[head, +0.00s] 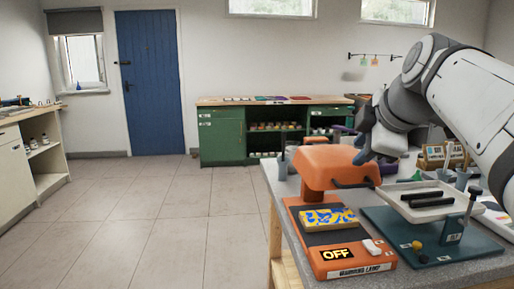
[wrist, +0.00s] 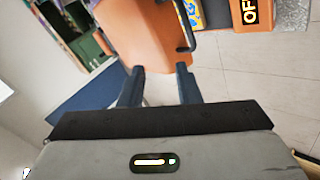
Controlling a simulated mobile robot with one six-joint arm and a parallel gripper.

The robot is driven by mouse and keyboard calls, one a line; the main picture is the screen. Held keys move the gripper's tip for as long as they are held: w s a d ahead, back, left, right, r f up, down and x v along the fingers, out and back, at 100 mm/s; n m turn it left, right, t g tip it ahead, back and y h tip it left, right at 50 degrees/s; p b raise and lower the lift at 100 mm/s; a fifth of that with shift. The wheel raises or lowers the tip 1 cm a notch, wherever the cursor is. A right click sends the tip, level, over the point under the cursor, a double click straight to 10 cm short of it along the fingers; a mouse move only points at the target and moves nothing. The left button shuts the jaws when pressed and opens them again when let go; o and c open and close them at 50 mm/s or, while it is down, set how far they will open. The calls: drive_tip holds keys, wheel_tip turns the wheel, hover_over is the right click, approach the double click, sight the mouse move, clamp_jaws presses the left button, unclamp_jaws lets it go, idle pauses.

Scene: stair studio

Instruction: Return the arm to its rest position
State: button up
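My arm (head: 465,95) reaches in from the right side of the head view over the grey bench. My gripper (wrist: 158,70) shows two dark blue fingers spread apart in the wrist view, with nothing between them. In the head view my gripper (head: 363,157) is beside the orange hood (head: 325,165) of the warming lamp; whether it touches the hood is unclear. The hood also fills the upper middle of the wrist view (wrist: 143,32). The lamp's display (head: 337,253) reads OFF. A blue and yellow patterned block (head: 328,218) lies on its dark plate.
A teal stand (head: 455,248) with a pale tray (head: 428,208) holding black bars is right of the lamp. Cups and a wooden box (head: 440,157) stand behind it. A green cabinet (head: 222,140) and blue door (head: 151,80) are at the back. The tiled floor at left is clear.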

drive_tip(key=s+a+f+m+g+p, duration=0.3)
drive_tip(key=s+m+p, duration=0.4)
drive_tip(key=p, duration=0.3)
drive_tip(key=s+a+f+m+g+h+p, duration=0.1)
drive_tip(key=s+a+f+m+g+p, duration=0.2)
drive_tip(key=s+f+m+p, duration=0.2)
drive_tip(key=s+m+p, duration=0.3)
drive_tip(key=p, duration=0.3)
drive_tip(key=shift+a, duration=0.25)
